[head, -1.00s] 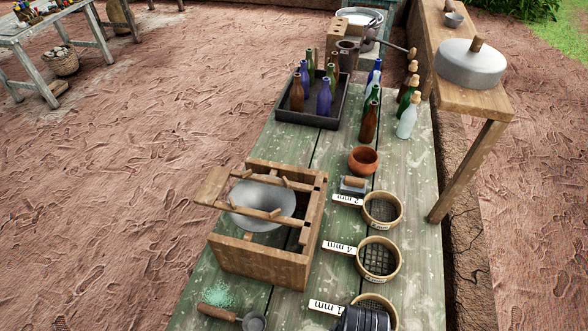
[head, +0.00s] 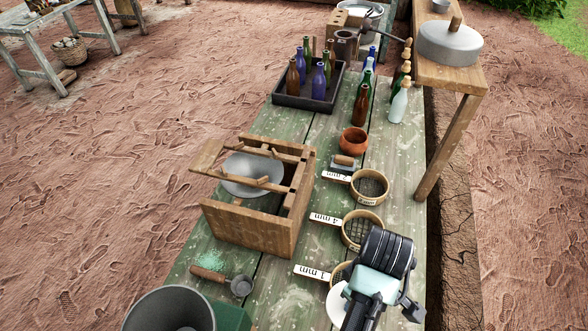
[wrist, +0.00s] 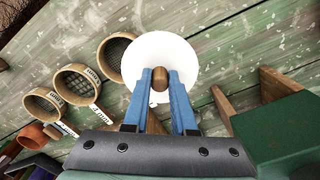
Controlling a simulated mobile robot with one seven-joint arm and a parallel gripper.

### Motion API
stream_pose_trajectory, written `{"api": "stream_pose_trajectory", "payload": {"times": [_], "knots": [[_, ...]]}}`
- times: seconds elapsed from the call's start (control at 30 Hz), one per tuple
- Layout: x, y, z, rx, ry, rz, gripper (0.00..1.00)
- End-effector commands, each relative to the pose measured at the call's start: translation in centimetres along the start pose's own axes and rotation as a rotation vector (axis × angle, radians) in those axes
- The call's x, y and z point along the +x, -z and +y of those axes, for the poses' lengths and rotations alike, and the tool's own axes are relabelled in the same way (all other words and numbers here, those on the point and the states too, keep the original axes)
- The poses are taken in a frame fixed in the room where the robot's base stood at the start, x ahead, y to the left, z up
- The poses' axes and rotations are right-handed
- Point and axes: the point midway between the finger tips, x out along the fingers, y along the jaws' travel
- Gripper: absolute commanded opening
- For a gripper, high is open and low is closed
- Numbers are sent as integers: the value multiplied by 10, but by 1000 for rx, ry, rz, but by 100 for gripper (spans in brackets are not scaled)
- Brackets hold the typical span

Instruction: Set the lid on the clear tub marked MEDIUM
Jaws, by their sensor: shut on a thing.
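A white round lid with a brown wooden knob (wrist: 170,52) is held by my gripper (wrist: 159,84) in the wrist view. The two blue fingers are shut on the knob, one on each side. In the head view only part of the white lid (head: 336,304) shows, left of my gripper (head: 352,318) and just below the 1 mm sieve in the picture; my wrist hides the rest. I see no clear tub marked MEDIUM in either view.
Sieves (head: 362,230) with labels line the green table's right side. A bottle tray (head: 308,103) stands at the back.

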Motion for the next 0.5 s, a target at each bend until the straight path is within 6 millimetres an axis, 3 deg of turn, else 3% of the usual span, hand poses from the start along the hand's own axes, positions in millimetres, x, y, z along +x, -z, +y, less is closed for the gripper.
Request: {"api": "stream_pose_trajectory", "payload": {"times": [0.13,0.27,0.5], "knots": [[-32,32,12,157,0,11,0],[-52,55,6,310,4,10,0],[-70,89,-35,579,3,2,0]]}}
